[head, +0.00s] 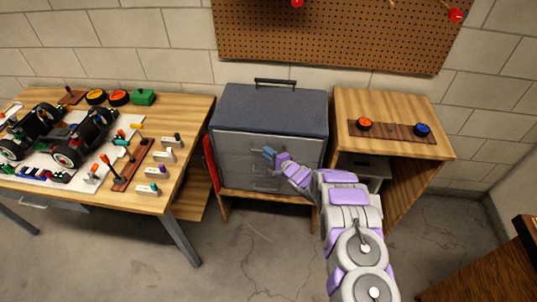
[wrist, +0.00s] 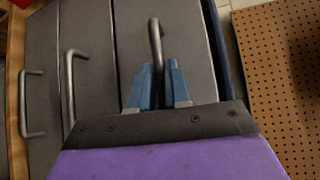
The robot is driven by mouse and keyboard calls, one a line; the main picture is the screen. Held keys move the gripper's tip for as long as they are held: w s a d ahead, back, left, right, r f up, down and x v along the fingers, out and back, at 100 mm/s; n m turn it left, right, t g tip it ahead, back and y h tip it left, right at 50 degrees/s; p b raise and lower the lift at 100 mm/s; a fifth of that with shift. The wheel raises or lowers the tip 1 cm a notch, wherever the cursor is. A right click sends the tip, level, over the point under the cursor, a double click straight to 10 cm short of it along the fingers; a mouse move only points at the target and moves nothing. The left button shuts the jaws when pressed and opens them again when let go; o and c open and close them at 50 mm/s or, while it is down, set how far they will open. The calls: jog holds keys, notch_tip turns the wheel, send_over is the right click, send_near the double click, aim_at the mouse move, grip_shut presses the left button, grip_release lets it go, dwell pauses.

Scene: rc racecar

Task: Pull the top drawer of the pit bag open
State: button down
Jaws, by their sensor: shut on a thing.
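The pit bag (head: 290,112) is a dark blue-grey box with a carry handle on top and three grey drawers in front. The top drawer (head: 232,142) looks flush with the bag's front. In the wrist view, the top drawer's bar handle (wrist: 155,38) runs down between my two blue fingers. My gripper (head: 269,154) reaches the top drawer's front, and in the wrist view my gripper (wrist: 159,85) is shut on this handle. The part of the handle between the fingertips is partly hidden. The two lower drawers' handles (wrist: 70,85) (wrist: 32,103) stand free beside it.
A workbench (head: 185,125) with a racecar chassis (head: 70,145) and tools stands left of the bag. A wooden cabinet (head: 410,105) with an orange and a blue item stands close on the right. A red panel (head: 210,162) is at the bag's left side. Floor in front is clear.

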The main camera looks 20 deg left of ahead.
jog(key=shift+s+d+f, duration=0.1)
jog(key=shift+s+f, duration=0.05)
jog(key=s+d+p, duration=0.4)
jog(key=s+p, duration=0.4)
jog(key=s, duration=1)
jog(key=shift+s+d, duration=0.2)
jog(key=c, duration=1.2)
grip_release()
jog(key=shift+w+a, duration=0.1)
jog(key=shift+o, duration=0.2)
jog(key=p+v, duration=0.2)
jog(key=v, duration=1.5)
jog(key=shift+f, duration=0.1)
